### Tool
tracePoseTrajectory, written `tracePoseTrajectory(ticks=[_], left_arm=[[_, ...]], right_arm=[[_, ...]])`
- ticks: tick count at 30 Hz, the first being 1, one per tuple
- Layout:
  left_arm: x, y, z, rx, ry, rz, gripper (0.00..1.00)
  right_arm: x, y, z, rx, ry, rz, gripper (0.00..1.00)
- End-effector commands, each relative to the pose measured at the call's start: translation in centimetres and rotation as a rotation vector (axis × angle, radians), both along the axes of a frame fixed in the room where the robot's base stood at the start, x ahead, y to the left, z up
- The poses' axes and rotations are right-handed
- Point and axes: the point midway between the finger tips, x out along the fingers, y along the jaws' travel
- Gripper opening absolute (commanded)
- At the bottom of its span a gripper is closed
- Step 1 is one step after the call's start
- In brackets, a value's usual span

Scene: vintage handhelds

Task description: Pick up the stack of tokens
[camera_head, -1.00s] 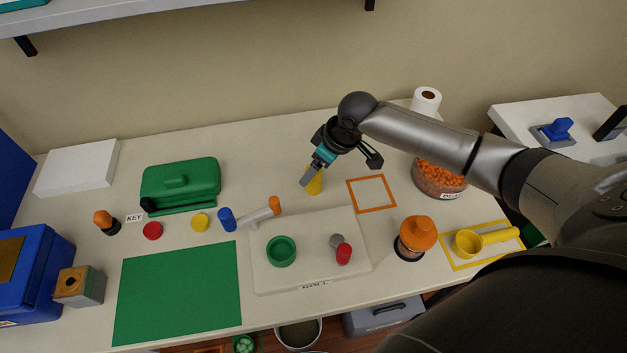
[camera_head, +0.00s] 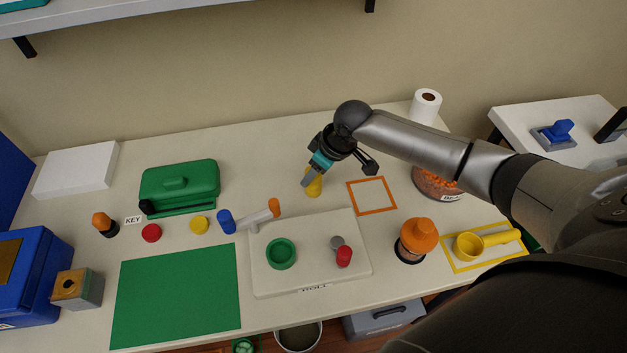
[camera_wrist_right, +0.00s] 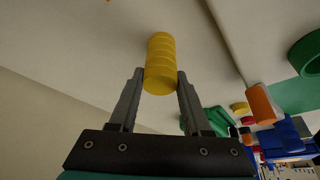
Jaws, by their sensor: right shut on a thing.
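The stack of tokens is a yellow ridged cylinder (camera_head: 314,186) on the table left of the orange square outline. My right gripper (camera_head: 309,178) reaches down to it from the right. In the right wrist view the yellow stack (camera_wrist_right: 160,62) sits between the two fingertips (camera_wrist_right: 160,80), which touch its sides, so the gripper is shut on it. Whether the stack touches the table is hard to tell. My left gripper is not in view.
The white board (camera_head: 300,285) with a green ring (camera_head: 281,253) and a red-capped piece (camera_head: 344,257) lies in front. An orange outline (camera_head: 372,211) is to the right. The orange-lidded jar (camera_head: 418,236) stands at the right.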

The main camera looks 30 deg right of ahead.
Motion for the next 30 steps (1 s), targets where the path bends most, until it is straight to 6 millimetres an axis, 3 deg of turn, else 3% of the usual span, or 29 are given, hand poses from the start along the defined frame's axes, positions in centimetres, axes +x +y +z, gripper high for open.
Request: tracePoseTrajectory(ticks=[6,20,26,30], left_arm=[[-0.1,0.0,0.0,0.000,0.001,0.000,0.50],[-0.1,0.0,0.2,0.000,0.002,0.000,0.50],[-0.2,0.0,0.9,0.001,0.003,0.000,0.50],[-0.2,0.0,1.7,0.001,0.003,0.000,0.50]], right_arm=[[0.0,0.0,0.0,-0.001,0.001,0.000,0.00],[0.1,0.0,0.7,0.000,-0.002,0.000,0.00],[0.1,0.0,3.5,-0.001,-0.004,0.001,0.00],[0.1,-0.1,7.0,-0.001,-0.006,0.002,0.00]])
